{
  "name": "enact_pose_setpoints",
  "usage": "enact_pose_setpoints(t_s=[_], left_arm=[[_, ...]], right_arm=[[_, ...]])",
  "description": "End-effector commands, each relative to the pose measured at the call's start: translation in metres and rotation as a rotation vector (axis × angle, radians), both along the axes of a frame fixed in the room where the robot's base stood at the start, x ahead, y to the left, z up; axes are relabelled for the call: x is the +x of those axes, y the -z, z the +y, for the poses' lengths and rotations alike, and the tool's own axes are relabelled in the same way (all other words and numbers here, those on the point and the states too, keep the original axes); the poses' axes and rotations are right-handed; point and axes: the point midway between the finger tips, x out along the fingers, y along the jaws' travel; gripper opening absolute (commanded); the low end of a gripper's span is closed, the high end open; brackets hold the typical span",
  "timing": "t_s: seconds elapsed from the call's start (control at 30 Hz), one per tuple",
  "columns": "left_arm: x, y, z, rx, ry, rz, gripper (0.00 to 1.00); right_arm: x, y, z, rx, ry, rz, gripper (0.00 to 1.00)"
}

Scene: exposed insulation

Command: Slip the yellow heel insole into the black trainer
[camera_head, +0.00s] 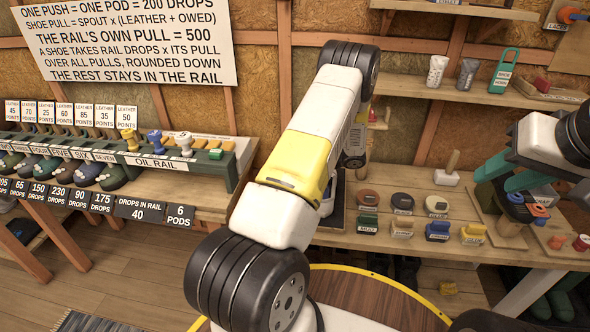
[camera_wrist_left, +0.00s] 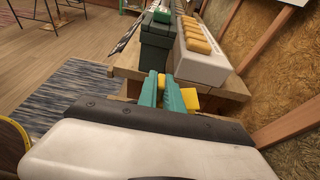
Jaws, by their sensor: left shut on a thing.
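My left gripper (camera_wrist_left: 168,92) shows in the left wrist view, its teal fingers shut on a yellow piece (camera_wrist_left: 190,98) that looks like the heel insole. Only parts of the piece show beside the fingers. In the head view the left gripper is hidden behind my own arm. My right gripper (camera_head: 508,172) is at the right of the head view, its teal fingers apart and empty above the bench. I cannot pick out the black trainer; my left arm covers the middle of the head view.
The oil rail (camera_head: 158,163) stands on the left bench, with shoes and price cards beside it. It also shows as a dark green block (camera_wrist_left: 157,50) near the left fingers. The right bench (camera_head: 395,249) holds tins, labelled blocks and brushes. Shelves (camera_head: 425,91) hang above it.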

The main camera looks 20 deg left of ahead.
Motion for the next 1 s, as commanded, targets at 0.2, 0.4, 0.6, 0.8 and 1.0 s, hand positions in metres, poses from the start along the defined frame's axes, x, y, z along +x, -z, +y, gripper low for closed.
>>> enact_pose_setpoints(t_s=[0.2,0.4,0.6,0.8,1.0], left_arm=[[0.003,-0.001,0.0,0.0,0.01,-0.001,0.0],[0.003,-0.001,-0.002,0.001,0.009,-0.001,0.0],[0.003,0.013,-0.003,0.002,0.009,0.001,0.0],[0.003,0.035,-0.003,0.002,0.008,0.0,0.0],[0.003,0.053,-0.003,0.001,0.007,0.0,0.0]], right_arm=[[0.0,0.0,0.0,0.0,0.0,0.0,0.36],[0.0,0.0,0.0,0.0,0.0,0.0,0.36],[0.0,0.0,0.0,0.0,0.0,0.0,0.36],[0.0,0.0,0.0,0.0,0.0,0.0,0.36],[0.0,0.0,0.0,0.0,0.0,0.0,0.36]])
